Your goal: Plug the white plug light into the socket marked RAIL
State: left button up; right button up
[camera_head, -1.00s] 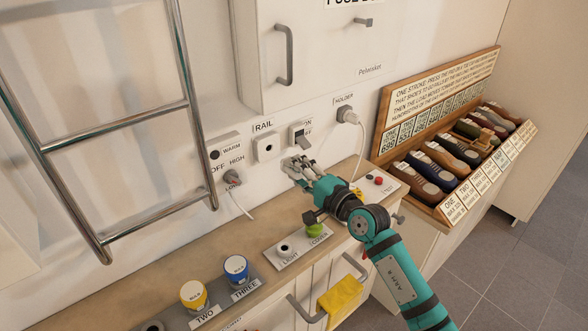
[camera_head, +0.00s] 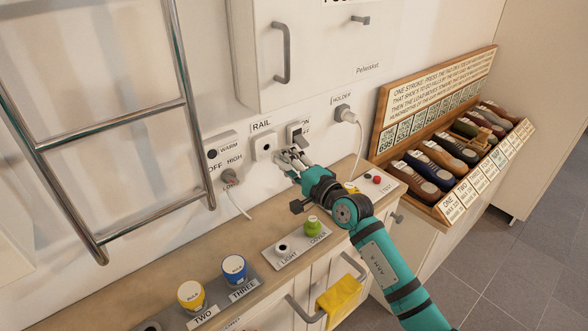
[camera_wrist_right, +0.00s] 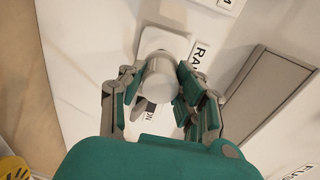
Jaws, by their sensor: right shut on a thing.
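The RAIL socket (camera_head: 264,147) is a white wall plate with a dark hole, under its label (camera_head: 262,125). My right gripper (camera_head: 283,162) is just right of and below that plate in the head view. In the right wrist view, its fingers are shut on the white plug light (camera_wrist_right: 160,76), a pale rounded body. Behind the light, the socket plate (camera_wrist_right: 166,40) shows beside the RAIL label (camera_wrist_right: 199,54). The light covers the plate's lower part and the hole. I cannot tell whether they touch. The left gripper is out of view.
A switch (camera_head: 297,131) is right of the socket. The HOLDER socket carries a grey plug (camera_head: 345,113) with a white cable. A grey plug or knob (camera_head: 230,177) is at lower left, and a metal ladder (camera_head: 177,100) stands left. A cabinet (camera_head: 325,55) hangs above.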

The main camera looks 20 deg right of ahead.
jog(key=shift+x, duration=0.8)
jog(key=shift+b+x, duration=0.6)
jog(key=shift+x, duration=0.85)
dwell(1.1)
jog(key=o, duration=1)
jog(key=shift+o, duration=0.2)
jog(key=v, duration=1.2)
jog(key=shift+r, duration=0.1)
